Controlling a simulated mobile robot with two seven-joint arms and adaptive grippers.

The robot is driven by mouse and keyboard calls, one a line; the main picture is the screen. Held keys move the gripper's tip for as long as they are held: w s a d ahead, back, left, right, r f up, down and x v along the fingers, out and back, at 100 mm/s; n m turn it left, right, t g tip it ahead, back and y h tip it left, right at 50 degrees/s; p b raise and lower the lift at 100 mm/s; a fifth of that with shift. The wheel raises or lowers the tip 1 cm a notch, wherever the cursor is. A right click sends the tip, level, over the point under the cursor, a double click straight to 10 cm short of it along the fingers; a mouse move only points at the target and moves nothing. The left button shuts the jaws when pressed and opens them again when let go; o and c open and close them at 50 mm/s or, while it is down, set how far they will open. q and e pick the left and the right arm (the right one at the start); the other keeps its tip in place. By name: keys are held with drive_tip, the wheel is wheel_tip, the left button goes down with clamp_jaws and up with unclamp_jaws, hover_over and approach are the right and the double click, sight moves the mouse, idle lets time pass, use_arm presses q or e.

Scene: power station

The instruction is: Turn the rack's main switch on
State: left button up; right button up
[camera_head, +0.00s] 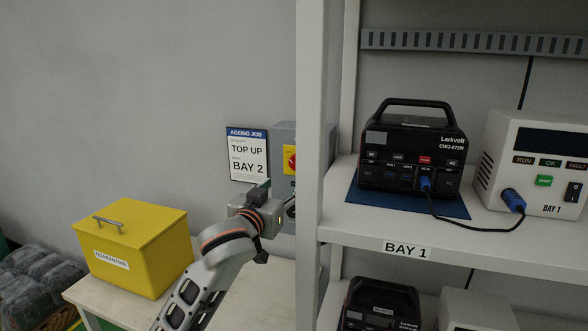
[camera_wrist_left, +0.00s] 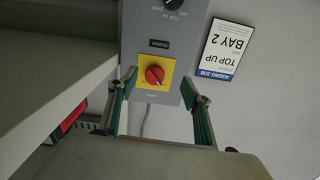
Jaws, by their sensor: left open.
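The main switch is a red rotary knob on a yellow plate (camera_head: 290,158), on the face of a grey control box (camera_head: 314,143) beside the rack. In the left wrist view, which is upside down, the red knob (camera_wrist_left: 154,75) shows with a POWER label by it. My left gripper (camera_head: 272,200) is in front of and below the box in the head view, partly blocking its lower part. In the wrist view its two green-padded fingers (camera_wrist_left: 158,92) are spread, one on each side of the knob, apart from it. The gap in depth is unclear. My right gripper is not in view.
The rack's pale upright (camera_head: 309,130) stands close right of the box. A sign (camera_head: 247,154) hangs left of it. A yellow QUARANTINE box (camera_head: 135,250) sits on the bench. A black power unit (camera_head: 411,150) and a white tester (camera_head: 535,165) stand on the BAY 1 shelf.

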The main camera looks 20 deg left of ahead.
sight(294, 166)
use_arm(q)
drive_tip(key=shift+t, duration=0.3)
drive_tip(key=shift+w+d+r+p, duration=0.15)
drive_tip(key=shift+w+r, duration=0.35)
drive_tip(key=shift+w, duration=0.95)
drive_tip(key=shift+w+d+r+p, duration=0.1)
drive_tip(key=shift+w+r, duration=0.35)
drive_tip(key=shift+w, duration=1.05)
drive_tip(key=shift+w+d+r+p, duration=0.15)
drive_tip(key=shift+w+r, duration=0.35)
drive_tip(key=shift+w, duration=0.95)
drive_tip(key=c, duration=1.1)
